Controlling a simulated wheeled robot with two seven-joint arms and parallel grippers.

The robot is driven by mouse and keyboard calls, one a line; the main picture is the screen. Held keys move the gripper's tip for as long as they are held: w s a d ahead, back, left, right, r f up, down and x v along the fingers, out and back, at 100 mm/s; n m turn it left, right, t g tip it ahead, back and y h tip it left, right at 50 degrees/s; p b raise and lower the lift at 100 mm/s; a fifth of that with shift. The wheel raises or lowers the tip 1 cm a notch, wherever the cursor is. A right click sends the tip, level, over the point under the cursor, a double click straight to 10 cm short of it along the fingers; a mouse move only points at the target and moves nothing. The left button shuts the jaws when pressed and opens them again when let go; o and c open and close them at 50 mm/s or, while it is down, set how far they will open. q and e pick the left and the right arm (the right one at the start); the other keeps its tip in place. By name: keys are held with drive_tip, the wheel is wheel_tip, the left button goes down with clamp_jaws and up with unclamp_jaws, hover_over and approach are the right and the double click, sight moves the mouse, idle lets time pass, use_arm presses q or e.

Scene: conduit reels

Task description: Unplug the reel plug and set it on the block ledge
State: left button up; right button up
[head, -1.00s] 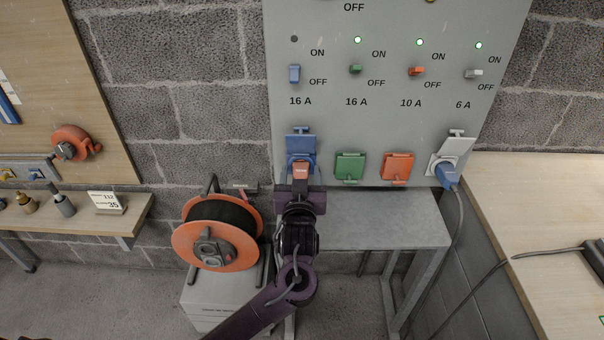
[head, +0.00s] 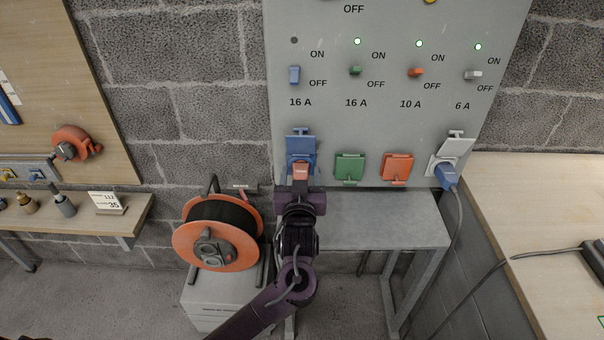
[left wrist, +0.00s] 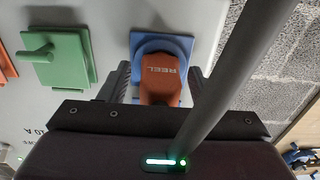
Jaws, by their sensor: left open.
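The orange reel plug (head: 300,171), marked REEL, sits in the blue socket (head: 301,146) at the lower left of the grey panel. In the left wrist view the plug (left wrist: 160,82) stands against the blue socket (left wrist: 178,45). My left gripper (head: 300,186) is in front of it; in the left wrist view its open fingers (left wrist: 158,88) stand on either side of the plug, with no clear grip on it. The orange cable reel (head: 216,235) stands on a grey block (head: 215,288) left of my arm. A ledge on the block is hard to make out. My right gripper is out of view.
Green (head: 349,167) and orange (head: 397,168) covered sockets are to the right. A blue plug (head: 446,175) with a cable sits in the far right socket. A grey metal table (head: 385,225) stands below the panel, its visible top clear.

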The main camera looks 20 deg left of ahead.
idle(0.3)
use_arm(q)
clamp_jaws()
drive_tip(key=shift+s+d+p, duration=0.1)
drive_tip(key=shift+s+p, duration=0.1)
drive_tip(key=shift+p, duration=0.25)
drive_tip(key=p+v, duration=0.3)
drive_tip(key=v, duration=0.2)
drive_tip(key=shift+s, duration=0.25)
idle(0.8)
drive_tip(key=shift+s, duration=0.1)
